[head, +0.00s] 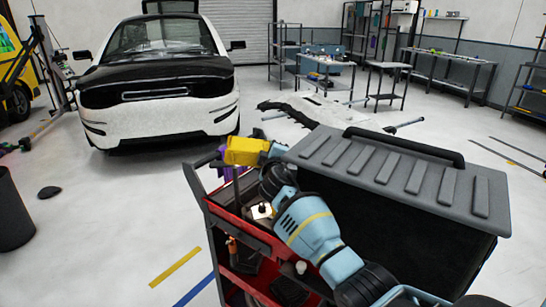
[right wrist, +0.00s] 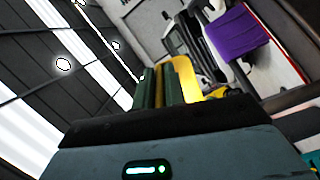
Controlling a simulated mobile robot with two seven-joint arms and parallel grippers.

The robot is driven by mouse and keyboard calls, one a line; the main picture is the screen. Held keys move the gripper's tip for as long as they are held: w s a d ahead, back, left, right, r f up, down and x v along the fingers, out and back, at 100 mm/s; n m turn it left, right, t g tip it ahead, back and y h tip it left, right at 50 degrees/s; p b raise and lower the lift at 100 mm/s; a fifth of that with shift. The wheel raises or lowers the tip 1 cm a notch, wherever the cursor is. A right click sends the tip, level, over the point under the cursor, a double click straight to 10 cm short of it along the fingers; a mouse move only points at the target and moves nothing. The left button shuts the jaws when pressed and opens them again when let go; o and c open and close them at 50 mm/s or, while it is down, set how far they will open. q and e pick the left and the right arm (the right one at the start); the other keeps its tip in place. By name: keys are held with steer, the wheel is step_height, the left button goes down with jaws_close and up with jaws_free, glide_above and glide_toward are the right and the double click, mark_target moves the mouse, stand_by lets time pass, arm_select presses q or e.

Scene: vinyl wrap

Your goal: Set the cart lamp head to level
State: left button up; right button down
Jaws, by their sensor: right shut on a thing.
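The yellow cart lamp head (head: 245,151) is at the far left corner of the tool cart (head: 233,226), above its top tray. It looks roughly flat in the head view, but its exact tilt is hard to tell. My right gripper (head: 274,151) is shut on the lamp head's right end. In the right wrist view the green fingers of my right gripper (right wrist: 163,86) stand close together against the yellow lamp head (right wrist: 183,72). The contact is partly hidden by the fingers and the wrist. My left gripper is not in view.
A purple item (head: 222,160) is under the lamp head and shows in the right wrist view (right wrist: 237,35). A white and black car (head: 160,85) stands behind. A black bin (head: 12,212) is at left; floor between is mostly clear.

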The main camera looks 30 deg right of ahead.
step_height(320, 180, up, 2)
steer(key=shift+r+p, duration=0.3)
steer(key=shift+r, duration=0.15)
steer(key=c, duration=1.8)
jaws_free()
